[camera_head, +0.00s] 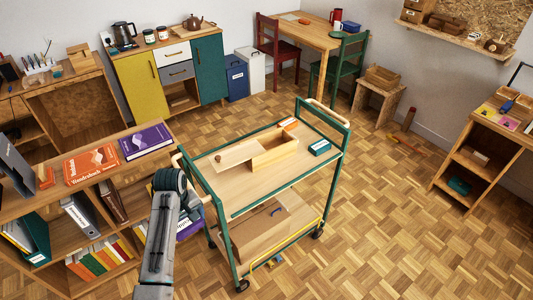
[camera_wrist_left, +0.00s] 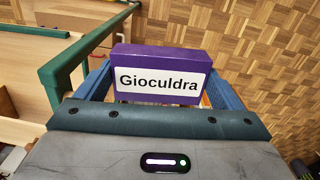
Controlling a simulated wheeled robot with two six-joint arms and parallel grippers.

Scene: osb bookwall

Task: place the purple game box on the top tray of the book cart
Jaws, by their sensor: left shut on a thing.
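The purple game box (camera_wrist_left: 158,58), with a white label reading "Gioculdra", is between the blue fingers of my left gripper (camera_wrist_left: 160,88) in the left wrist view. The gripper is shut on it. In the head view my left gripper (camera_head: 193,208) is beside the left end of the book cart, and a purple part of the box (camera_head: 190,229) shows below it, mostly hidden by my arm. The cart's top tray (camera_head: 243,194) is pale wood in a green frame. My right gripper is not in view.
On the top tray stand an open wooden box (camera_head: 275,152) with a partly slid lid and a small teal box (camera_head: 320,147). The tray's front left part is bare. A low bookshelf on the left holds an orange book (camera_head: 91,164) and a purple book (camera_head: 146,142).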

